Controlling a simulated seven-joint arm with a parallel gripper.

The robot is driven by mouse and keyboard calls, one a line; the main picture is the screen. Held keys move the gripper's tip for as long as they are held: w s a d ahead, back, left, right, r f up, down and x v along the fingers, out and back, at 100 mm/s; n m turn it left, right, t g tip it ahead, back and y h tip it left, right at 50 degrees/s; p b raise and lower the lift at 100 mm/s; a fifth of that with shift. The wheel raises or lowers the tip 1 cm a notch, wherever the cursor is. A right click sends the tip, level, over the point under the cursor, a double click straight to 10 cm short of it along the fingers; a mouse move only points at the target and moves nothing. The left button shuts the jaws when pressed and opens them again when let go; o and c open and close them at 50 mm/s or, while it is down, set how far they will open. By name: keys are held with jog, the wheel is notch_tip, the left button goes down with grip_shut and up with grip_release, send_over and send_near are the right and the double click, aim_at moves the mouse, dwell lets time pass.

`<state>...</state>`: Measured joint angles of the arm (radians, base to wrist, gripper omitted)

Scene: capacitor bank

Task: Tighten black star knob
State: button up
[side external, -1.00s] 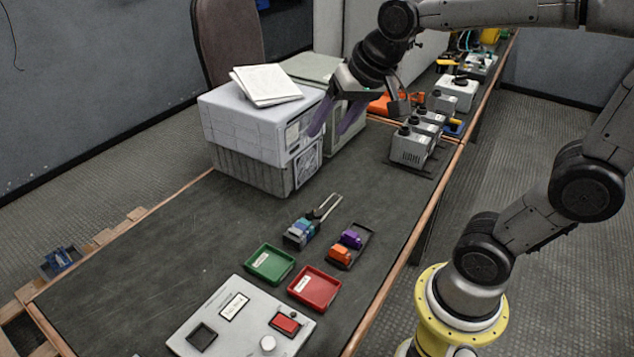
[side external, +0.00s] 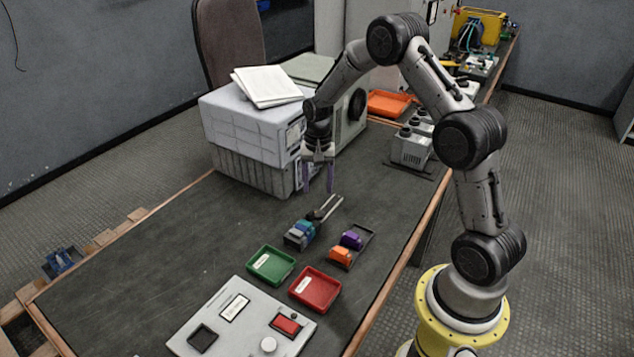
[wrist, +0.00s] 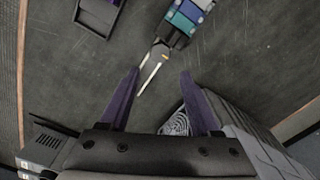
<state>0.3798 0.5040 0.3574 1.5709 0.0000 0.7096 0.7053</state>
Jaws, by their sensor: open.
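Several grey boxes (side external: 411,150) with round black knobs (side external: 404,131) on top stand in a row on the far right part of the bench, partly behind my arm. I cannot tell which knob is star-shaped. My gripper (side external: 319,186) is open and empty, pointing down above the bench, well to the left of these boxes. Part of a grey box (wrist: 40,150) shows at the lower left there; no knob is clear.
A large white-grey unit (side external: 250,125) stands just left of my gripper. A block set with two prongs (side external: 302,233), a tray with purple and orange blocks (side external: 350,245), green (side external: 270,265) and red (side external: 314,289) trays and a panel (side external: 240,318) lie nearer.

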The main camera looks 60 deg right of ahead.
aim_at(318, 212)
jog(key=shift+f, duration=4.3)
grip_shut()
jog(key=shift+m, duration=1.4)
